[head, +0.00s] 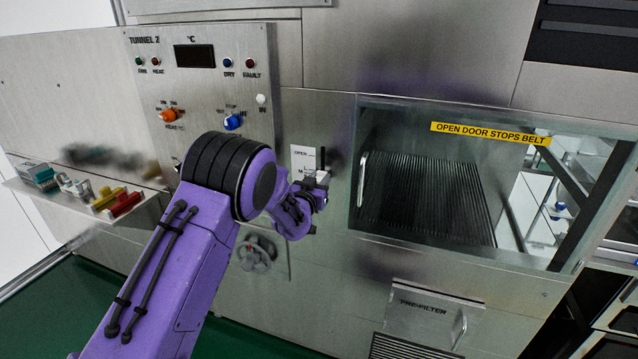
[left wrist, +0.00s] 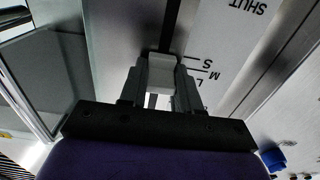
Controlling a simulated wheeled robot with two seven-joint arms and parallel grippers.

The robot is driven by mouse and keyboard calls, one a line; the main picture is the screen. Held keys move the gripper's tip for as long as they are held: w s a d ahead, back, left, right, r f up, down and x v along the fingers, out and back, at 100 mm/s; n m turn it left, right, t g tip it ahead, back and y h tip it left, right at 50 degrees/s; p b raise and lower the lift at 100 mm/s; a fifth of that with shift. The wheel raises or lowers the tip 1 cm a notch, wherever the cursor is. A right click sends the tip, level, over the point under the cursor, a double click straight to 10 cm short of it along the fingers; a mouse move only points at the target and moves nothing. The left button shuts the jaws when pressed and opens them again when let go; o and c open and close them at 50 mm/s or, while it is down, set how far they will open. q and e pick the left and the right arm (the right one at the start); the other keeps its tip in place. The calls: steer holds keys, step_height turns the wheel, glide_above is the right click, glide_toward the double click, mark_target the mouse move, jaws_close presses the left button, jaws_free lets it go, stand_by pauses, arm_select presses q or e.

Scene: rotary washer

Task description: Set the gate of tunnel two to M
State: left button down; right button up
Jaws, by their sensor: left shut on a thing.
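The gate scale plate (head: 303,158) is a white label on the Tunnel 2 steel panel, right of the control knobs. It also shows upside down in the left wrist view (left wrist: 235,40), with SHUT, S, M and L marks. A dark vertical slot (head: 322,157) runs beside it. A pale block-shaped gate knob (left wrist: 162,72) sits in the slot, beside the S and M marks; its exact mark cannot be told. My left gripper (head: 318,189) is shut on this knob, one finger on each side. My right gripper is not in view.
A handwheel (head: 257,254) is below my arm. A shelf (head: 80,207) with small items is at left. A pre-filter panel (head: 425,310) is lower right.

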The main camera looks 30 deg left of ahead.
arm_select(q)
steer(key=c, duration=0.8)
jaws_free()
steer(key=shift+f, duration=0.15)
steer(key=b+v, duration=0.3)
steer(key=v, duration=0.7)
steer(key=shift+s+b, duration=0.3)
steer(key=shift+b, duration=0.05)
